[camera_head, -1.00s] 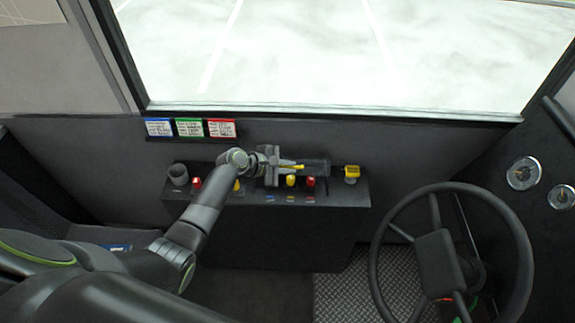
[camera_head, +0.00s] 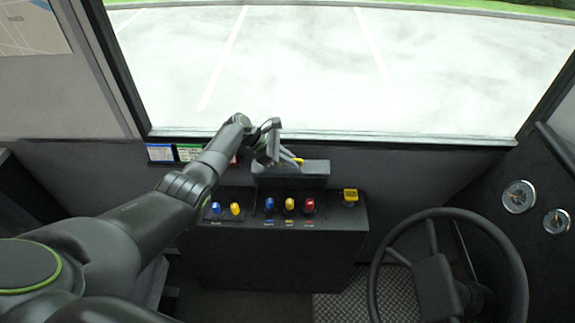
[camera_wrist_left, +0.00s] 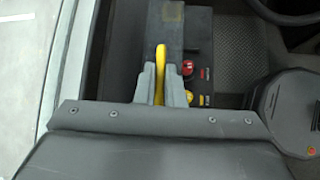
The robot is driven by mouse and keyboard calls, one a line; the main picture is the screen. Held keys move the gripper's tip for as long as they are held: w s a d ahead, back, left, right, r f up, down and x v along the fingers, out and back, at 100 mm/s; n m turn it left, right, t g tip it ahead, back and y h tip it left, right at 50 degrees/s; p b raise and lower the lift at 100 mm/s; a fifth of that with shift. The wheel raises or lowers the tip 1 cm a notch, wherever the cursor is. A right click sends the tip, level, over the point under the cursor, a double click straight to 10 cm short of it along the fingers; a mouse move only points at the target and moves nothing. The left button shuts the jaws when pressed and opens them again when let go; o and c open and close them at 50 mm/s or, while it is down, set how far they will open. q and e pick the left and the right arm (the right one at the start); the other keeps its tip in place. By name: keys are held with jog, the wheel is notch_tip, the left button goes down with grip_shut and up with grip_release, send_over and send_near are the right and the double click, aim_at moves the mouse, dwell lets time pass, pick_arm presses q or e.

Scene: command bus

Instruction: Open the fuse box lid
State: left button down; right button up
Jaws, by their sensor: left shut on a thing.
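The fuse box lid (camera_head: 312,169) is a dark grey panel at the back of the black console. It stands raised above the console top, behind the row of switches; its exact angle is hard to tell. Its yellow handle (camera_head: 298,160) is partly hidden by my fingers. In the left wrist view the yellow handle (camera_wrist_left: 160,70) runs between the two grey fingertips (camera_wrist_left: 162,88), with a dark panel (camera_wrist_left: 172,30) beyond. My right gripper is not in view.
Blue, yellow and red switches (camera_head: 289,204) line the console (camera_head: 280,255) in front of the lid. The windscreen (camera_head: 400,60) is behind; coloured placards (camera_head: 160,152) hang left.

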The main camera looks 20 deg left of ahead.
pick_arm(q)
jog(key=shift+w+a+r, duration=0.15)
jog(key=shift+w, duration=0.3)
jog(key=shift+w+a+r, duration=0.1)
jog(key=shift+w, duration=0.3)
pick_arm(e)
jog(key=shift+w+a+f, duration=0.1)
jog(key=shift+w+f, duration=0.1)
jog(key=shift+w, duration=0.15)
pick_arm(q)
jog(key=c, duration=1.5)
grip_release()
jog(key=shift+s+a+r, duration=0.1)
jog(key=shift+a+r, duration=0.3)
jog(key=v, duration=1.6)
jog(key=shift+s+r, duration=0.1)
jog(key=shift+s, duration=0.05)
